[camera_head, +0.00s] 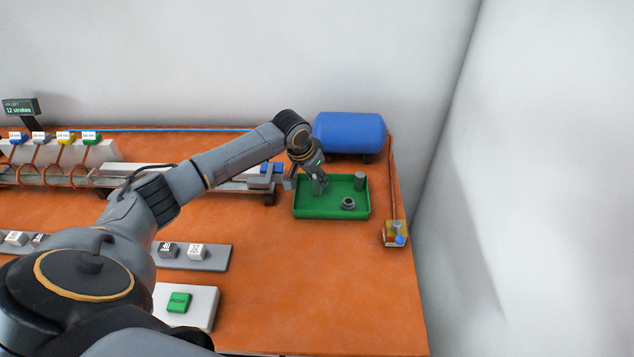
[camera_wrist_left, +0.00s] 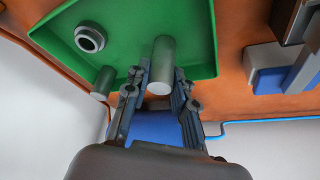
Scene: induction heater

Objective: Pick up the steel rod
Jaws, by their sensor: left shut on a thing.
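A grey steel rod (camera_wrist_left: 162,62) stands between the two fingers of my left gripper (camera_wrist_left: 160,75) in the left wrist view. In the head view my left gripper (camera_head: 319,178) reaches down into the green tray (camera_head: 325,214) and is shut on the rod (camera_head: 317,188) at the tray's left part. I cannot tell whether the rod still touches the tray floor. A second, shorter grey cylinder (camera_head: 360,182) stands at the tray's back right; it also shows in the wrist view (camera_wrist_left: 103,82). My right gripper is not in view.
A grey ring-shaped part (camera_head: 348,204) lies in the tray's front right. A blue tank (camera_head: 349,132) stands behind the tray. A small box with a blue knob (camera_head: 395,234) is at the table's right edge. A green button (camera_head: 179,302) is at the front. Bare orange table lies before the tray.

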